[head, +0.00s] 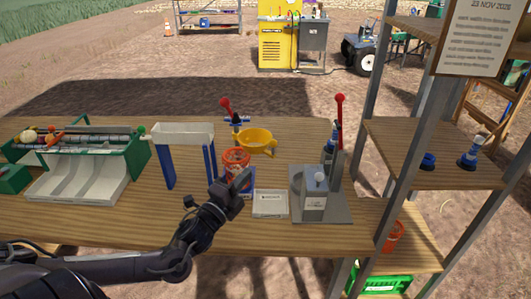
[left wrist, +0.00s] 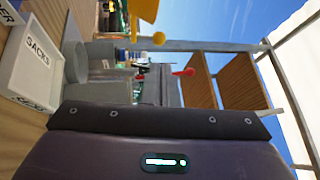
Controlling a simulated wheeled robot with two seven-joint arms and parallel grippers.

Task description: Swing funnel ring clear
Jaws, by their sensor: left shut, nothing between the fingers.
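The yellow funnel ring (head: 257,141) stands above the table at its middle, up and to the right of an orange-red mesh container (head: 236,163). My left gripper (head: 243,179) is shut and empty. In the head view it lies just below the ring and overlaps the lower right of the mesh container. I cannot tell whether it touches either. My right gripper is out of view.
Right of my left gripper are a white SACKS tray (head: 270,203) and a grey machine (head: 314,194) with a red-knobbed lever (head: 340,110). Another red-knobbed lever (head: 227,107) stands behind the mesh container. A white trough (head: 183,133) on blue legs and a green-ended sorter (head: 125,160) stand left.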

